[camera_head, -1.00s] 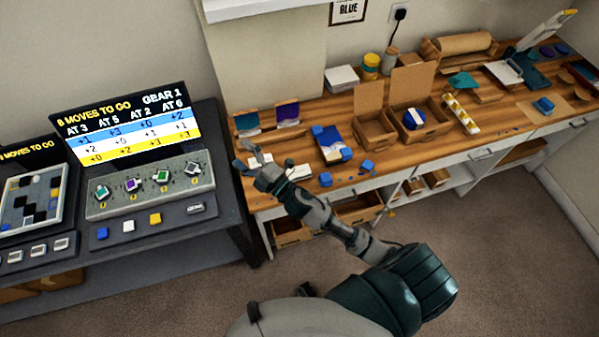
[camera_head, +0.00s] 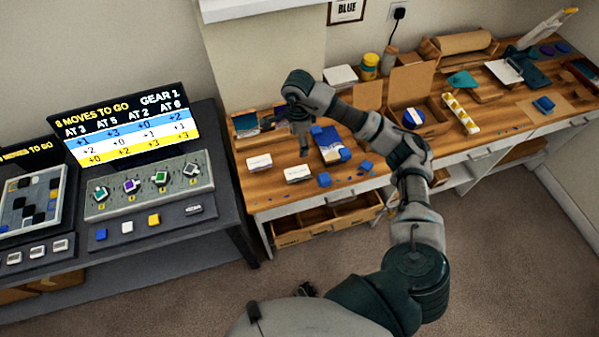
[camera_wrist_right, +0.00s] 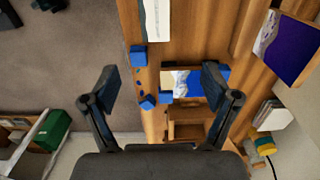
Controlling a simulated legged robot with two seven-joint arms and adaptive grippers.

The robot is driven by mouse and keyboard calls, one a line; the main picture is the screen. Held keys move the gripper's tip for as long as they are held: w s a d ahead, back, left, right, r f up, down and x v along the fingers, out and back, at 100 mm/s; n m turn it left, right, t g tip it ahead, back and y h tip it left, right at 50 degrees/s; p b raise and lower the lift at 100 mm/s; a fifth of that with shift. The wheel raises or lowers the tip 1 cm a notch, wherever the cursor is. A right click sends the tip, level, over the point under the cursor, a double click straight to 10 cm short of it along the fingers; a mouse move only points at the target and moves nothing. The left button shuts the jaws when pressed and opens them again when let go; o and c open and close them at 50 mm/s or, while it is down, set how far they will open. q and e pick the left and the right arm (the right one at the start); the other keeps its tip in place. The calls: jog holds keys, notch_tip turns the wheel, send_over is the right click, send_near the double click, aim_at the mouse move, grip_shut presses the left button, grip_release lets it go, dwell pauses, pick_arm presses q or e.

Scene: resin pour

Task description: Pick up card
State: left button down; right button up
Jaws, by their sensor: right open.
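Two small white cards lie flat on the wooden bench in the head view, one at the left (camera_head: 259,163) and one to its right (camera_head: 297,173). Each has faint marks too small to read. My right gripper (camera_head: 299,140) points down above the bench, behind the cards and left of the blue-and-white pack (camera_head: 330,143). In the right wrist view its fingers (camera_wrist_right: 160,75) are wide apart with nothing held between them. A white card (camera_wrist_right: 158,20) shows at the top edge there, beyond the fingertips. My left gripper is not in view.
Blue blocks (camera_head: 324,180) lie right of the cards. A picture card (camera_head: 246,122) leans at the back. An open cardboard box (camera_head: 418,120) stands farther right. A console with a lit screen (camera_head: 127,125) is at the left.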

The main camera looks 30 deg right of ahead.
send_over(295, 173)
notch_tip(295, 173, down, 9)
jog(key=shift+w+r, duration=0.15)
jog(key=shift+d+f, duration=0.1)
jog(key=shift+f, duration=0.5)
jog(key=f, duration=0.4)
jog(key=shift+s+p, duration=0.25)
jog(key=shift+p, duration=0.15)
jog(key=shift+f, duration=0.5)
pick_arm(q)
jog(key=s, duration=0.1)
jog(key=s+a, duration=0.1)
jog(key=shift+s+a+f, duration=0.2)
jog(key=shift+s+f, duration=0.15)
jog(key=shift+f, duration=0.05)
pick_arm(e)
jog(key=shift+a, duration=0.2)
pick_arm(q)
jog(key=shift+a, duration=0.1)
pick_arm(e)
jog(key=shift+a, duration=0.1)
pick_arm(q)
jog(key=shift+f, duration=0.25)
pick_arm(e)
jog(key=shift+d+f, duration=0.25)
jog(key=shift+d, duration=0.05)
jog(key=shift+a, duration=0.1)
jog(key=shift+c, duration=0.2)
jog(key=c, duration=0.7)
